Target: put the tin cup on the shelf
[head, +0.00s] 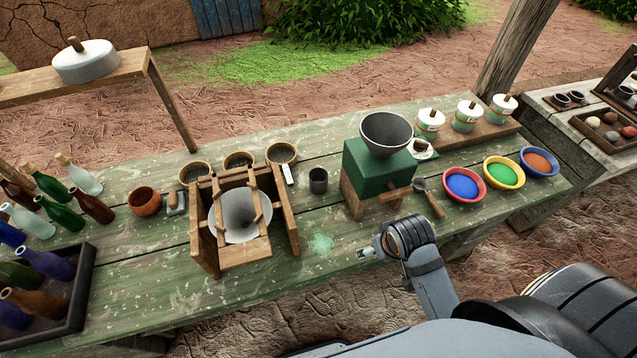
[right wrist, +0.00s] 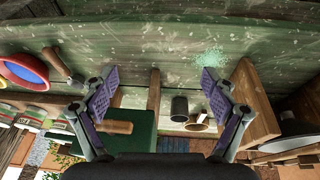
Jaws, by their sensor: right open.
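The tin cup (head: 318,180) is small, dark grey and upright on the green table (head: 340,262), between the wooden frame with a cone and the green mill. It also shows in the right wrist view (right wrist: 179,108), beyond my fingers. A raised wooden shelf (head: 120,72) stands at the upper left with a pale round stone on it. My right gripper (head: 366,252) is open and empty near the table's front edge, on the near side of the cup and apart from it. Its spread purple-padded fingers (right wrist: 160,82) show in the right wrist view. My left gripper is not in view.
The green mill (head: 378,172) with its hopper and crank stands right of the cup. The wooden frame (head: 245,256) stands left of it. Bowls (head: 281,153) sit behind, bottles (head: 60,215) at the far left, and coloured powder bowls (head: 463,185) at the right.

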